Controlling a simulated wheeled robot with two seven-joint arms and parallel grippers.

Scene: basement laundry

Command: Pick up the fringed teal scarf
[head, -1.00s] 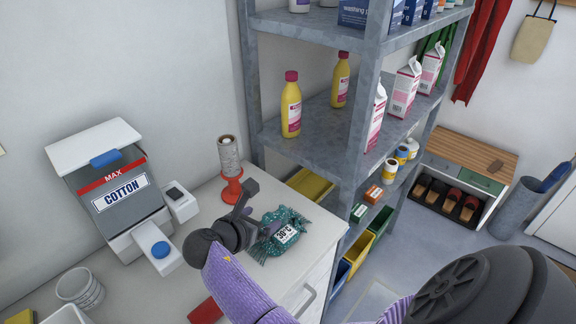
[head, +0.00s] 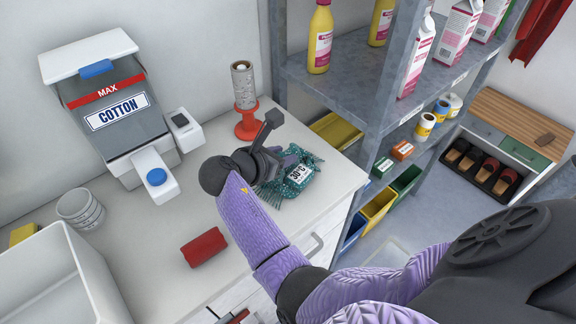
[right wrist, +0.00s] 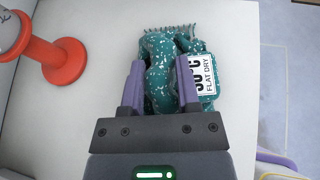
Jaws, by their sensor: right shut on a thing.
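The fringed teal scarf (head: 297,178) lies bundled on the white counter top, with a white care tag reading 30°C. In the right wrist view the scarf (right wrist: 160,75) shows white speckles, a fringe along its far edge and the tag reading "FLAT DRY" at its right. My right gripper (head: 283,163) reaches over the counter to the scarf. In the wrist view its two purple fingers (right wrist: 159,85) are shut on the scarf, one on each side of a fold. The tag sits outside the right finger. My left gripper is not in view.
A red stand (head: 247,122) holding a grey-white roll is close behind the gripper. The metal shelf (head: 335,95) stands right.

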